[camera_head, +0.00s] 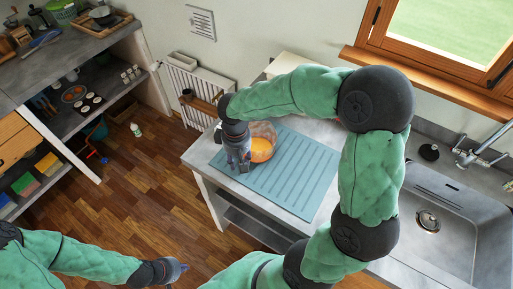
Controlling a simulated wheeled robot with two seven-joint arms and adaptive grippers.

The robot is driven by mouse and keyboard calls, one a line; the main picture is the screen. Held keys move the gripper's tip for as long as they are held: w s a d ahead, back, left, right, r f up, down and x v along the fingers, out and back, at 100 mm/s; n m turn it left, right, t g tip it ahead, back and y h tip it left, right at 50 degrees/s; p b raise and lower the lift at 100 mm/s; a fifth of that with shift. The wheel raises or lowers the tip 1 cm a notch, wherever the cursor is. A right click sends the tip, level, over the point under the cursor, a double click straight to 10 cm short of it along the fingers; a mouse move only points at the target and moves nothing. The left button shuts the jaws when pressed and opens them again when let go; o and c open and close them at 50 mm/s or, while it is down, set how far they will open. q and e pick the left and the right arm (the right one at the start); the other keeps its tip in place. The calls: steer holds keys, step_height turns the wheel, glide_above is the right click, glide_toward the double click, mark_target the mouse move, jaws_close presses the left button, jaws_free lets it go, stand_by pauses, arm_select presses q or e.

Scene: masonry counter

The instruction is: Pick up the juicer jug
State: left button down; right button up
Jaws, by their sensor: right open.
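The juicer jug (262,149), a clear rounded vessel with orange inside, stands on the blue ribbed mat (300,178) on the counter. My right gripper (243,167) points down at the jug's left side, close against it in the picture. It is open, and whether a finger touches the jug or its handle cannot be told. My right gripper and wrist hide the jug's left part. My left gripper (179,273) is low in the picture, over the wooden floor and well away from the jug. Its fingers are too small and cut off to tell their state.
A metal sink (428,221) with a tap (480,150) lies right of the mat. A white rack (195,90) stands behind the counter's left end. Shelves with kitchenware fill the left side. The mat right of the jug is bare.

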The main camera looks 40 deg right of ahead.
steer(key=f, duration=0.1)
steer(key=f+b, duration=0.1)
steer(key=f, duration=0.3)
steer(key=shift+d+b, duration=0.35)
steer(key=shift+r, duration=0.1)
jaws_close()
